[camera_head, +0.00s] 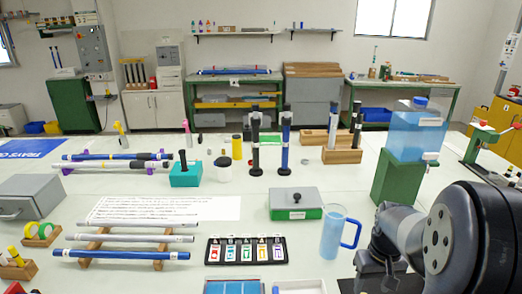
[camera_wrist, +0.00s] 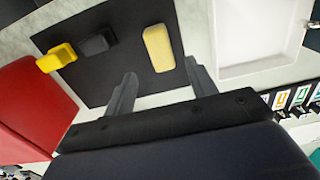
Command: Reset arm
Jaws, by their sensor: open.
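My gripper (camera_wrist: 161,70) shows in the wrist view with its two dark fingers spread apart and nothing between them. It is over a black mat (camera_wrist: 92,22). A pale yellow block (camera_wrist: 158,48) lies on the mat just beyond the fingertips, apart from them. In the head view my arm reaches in from the right edge and bends down toward the bottom; its fingers cannot be made out there. Several rod blanks lie on wooden racks at the left, among them a blue rod (camera_head: 120,254) and a white rod (camera_head: 137,238).
In the wrist view a yellow block (camera_wrist: 56,58), a white tray (camera_wrist: 255,68) and a red object (camera_wrist: 35,105) surround my gripper. A blue mug (camera_head: 335,236), a green-and-grey box (camera_head: 297,204) and a black card holder (camera_head: 246,250) stand left of my arm. A water tank (camera_head: 416,135) stands behind it.

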